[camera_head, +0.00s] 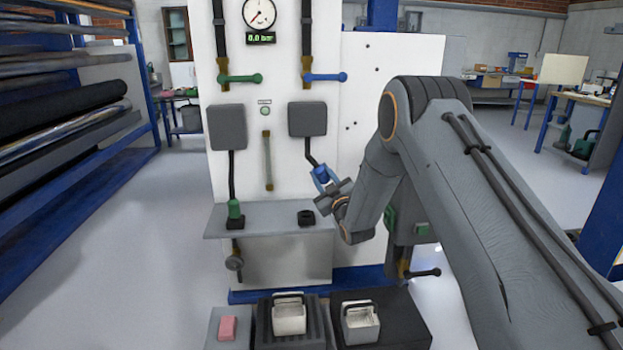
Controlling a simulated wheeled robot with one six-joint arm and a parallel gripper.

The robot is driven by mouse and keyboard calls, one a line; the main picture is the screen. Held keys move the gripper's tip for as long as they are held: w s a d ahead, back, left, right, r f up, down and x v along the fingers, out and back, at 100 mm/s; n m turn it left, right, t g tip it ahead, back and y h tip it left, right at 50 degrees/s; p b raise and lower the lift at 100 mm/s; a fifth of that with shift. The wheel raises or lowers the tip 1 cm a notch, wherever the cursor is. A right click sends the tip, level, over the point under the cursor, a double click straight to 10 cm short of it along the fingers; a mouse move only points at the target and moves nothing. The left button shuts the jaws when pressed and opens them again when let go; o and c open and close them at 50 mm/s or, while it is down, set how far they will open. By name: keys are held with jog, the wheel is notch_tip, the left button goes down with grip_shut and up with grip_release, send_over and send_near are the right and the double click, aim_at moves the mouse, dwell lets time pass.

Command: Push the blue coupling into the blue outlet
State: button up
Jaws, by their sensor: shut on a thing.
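The blue coupling (320,171) hangs at the lower end of a black hose (312,158) that comes down from the right dark grey box. My gripper (325,178) is shut on the coupling, in front of the white panel and above the grey shelf. The fingers are small in view and partly merge with the coupling. A blue valve lever (325,77) sticks out to the right on the upper right pipe. A short brass end (308,86) shows just below that lever; I cannot tell whether it is the blue outlet. The coupling is well below it and apart from it.
An empty black ring (305,217) sits on the grey shelf (270,214). A green coupling (235,209) stands at the shelf's left. A green lever (240,78) is on the left pipe. The gauge (259,14) reads 0.0 bar. White baskets (289,317) stand below.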

jog(key=s+d+r+n+t+h, duration=0.1)
jog(key=d+n, duration=0.3)
jog(key=d, duration=0.4)
jog(key=s+d+r+n+t+h, duration=0.2)
jog(key=d+r+n+h, duration=0.1)
jog(key=d, duration=0.6)
jog(key=shift+s+d+n+t+h, duration=0.15)
jog(key=shift+s+n+t+h, duration=0.2)
jog(key=shift+n, duration=0.55)
jog(key=shift+w+d, duration=0.2)
jog(key=shift+d, duration=0.6)
dwell(1.0)
jog(key=o, duration=1.3)
jog(key=shift+c, duration=0.2)
